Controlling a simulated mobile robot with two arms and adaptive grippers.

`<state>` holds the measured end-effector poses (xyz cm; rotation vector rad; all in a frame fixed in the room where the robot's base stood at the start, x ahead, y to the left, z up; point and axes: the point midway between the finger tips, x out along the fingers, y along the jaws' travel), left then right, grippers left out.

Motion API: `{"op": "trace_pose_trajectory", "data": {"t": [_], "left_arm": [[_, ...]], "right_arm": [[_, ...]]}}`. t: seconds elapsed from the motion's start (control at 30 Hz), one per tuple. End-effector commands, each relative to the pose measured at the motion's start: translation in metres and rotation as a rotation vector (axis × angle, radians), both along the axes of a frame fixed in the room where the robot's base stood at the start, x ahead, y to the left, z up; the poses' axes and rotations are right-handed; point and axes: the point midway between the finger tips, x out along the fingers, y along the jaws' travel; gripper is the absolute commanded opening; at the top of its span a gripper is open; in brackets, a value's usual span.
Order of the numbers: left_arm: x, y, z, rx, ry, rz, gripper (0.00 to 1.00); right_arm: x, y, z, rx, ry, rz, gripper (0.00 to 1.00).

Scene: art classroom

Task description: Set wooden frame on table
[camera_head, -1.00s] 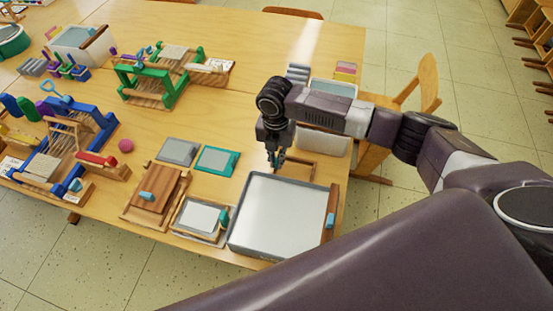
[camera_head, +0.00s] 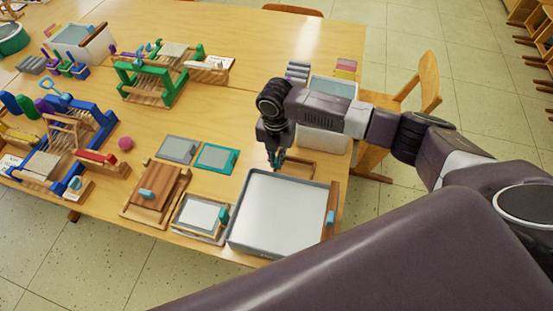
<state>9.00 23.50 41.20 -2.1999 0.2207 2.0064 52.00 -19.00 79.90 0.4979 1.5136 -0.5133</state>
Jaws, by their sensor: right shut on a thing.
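The wooden frame (camera_head: 302,163), a thin brown outline, shows behind the large grey tray. It is at or just above the table (camera_head: 270,60); I cannot tell whether it touches. My right gripper (camera_head: 275,164) points down at the frame's left side and is shut on it. The fingertips are small and dark, and the gripper hides part of the frame. My left gripper is not in view.
The large grey tray (camera_head: 275,213) lies just in front of the gripper. A white bin (camera_head: 324,140) stands close behind the frame. Teal-edged (camera_head: 217,158) and grey (camera_head: 178,149) screens lie to the left. The table's back middle is clear.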

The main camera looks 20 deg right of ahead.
Motion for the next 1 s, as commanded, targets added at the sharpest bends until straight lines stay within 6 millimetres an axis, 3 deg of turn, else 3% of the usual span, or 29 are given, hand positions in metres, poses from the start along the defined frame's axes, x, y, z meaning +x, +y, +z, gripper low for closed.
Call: {"op": "trace_pose_trajectory", "data": {"t": [1.0], "left_arm": [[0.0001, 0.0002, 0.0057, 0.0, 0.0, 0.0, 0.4]], "right_arm": [[0.0006, 0.0001, 0.0001, 0.0, 0.0, 0.0, 0.0]]}}
